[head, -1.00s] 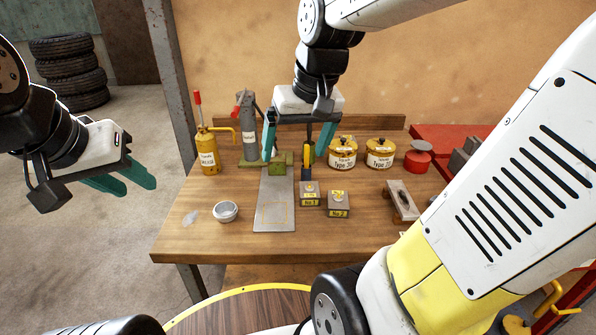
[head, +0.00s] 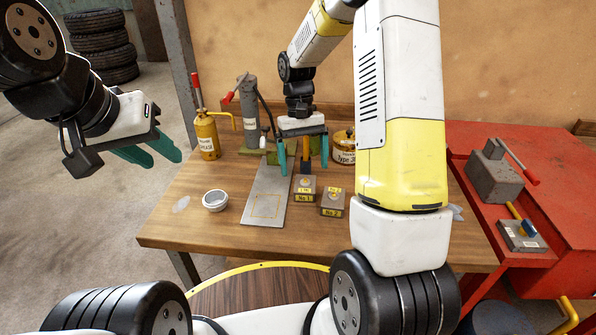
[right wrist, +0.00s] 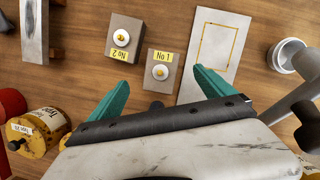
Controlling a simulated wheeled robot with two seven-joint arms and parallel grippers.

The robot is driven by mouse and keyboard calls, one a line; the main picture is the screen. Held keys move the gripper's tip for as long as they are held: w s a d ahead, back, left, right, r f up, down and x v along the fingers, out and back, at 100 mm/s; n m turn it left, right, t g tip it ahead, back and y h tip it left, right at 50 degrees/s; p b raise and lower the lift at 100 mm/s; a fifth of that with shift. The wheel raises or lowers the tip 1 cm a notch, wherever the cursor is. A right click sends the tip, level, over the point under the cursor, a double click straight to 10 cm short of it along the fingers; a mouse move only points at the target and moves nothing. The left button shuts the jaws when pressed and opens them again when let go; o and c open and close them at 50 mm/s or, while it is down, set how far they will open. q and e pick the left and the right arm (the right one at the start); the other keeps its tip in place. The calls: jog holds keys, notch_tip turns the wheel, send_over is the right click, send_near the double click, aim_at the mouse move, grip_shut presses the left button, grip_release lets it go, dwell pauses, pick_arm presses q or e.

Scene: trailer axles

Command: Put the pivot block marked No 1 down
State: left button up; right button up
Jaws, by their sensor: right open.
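The pivot block marked No 1 (head: 304,190) is a small grey block with a yellow label and a round knob on top. It stands on the wooden table just right of the grey plate (head: 250,218). In the right wrist view, block No 1 (right wrist: 160,72) lies ahead of the gap between my fingertips. My right gripper (head: 304,172) is open and empty, behind and above the block. The block marked No 2 (head: 332,203) stands to its right. My left gripper (head: 165,157) is open and empty, left of the table.
A yellow outline marks the plate's near end. A yellow grease can (head: 207,136) and a grey cylinder (head: 249,112) stand behind. A red cabinet (head: 480,140) is at the right. My right arm hides the table's right part.

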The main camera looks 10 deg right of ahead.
aim_at(304, 179)
jog(key=x, duration=0.6)
jog(key=shift+w+a+f, duration=0.1)
jog(key=shift+w+f, duration=0.05)
jog(key=shift+c, duration=0.4)
grip_shut()
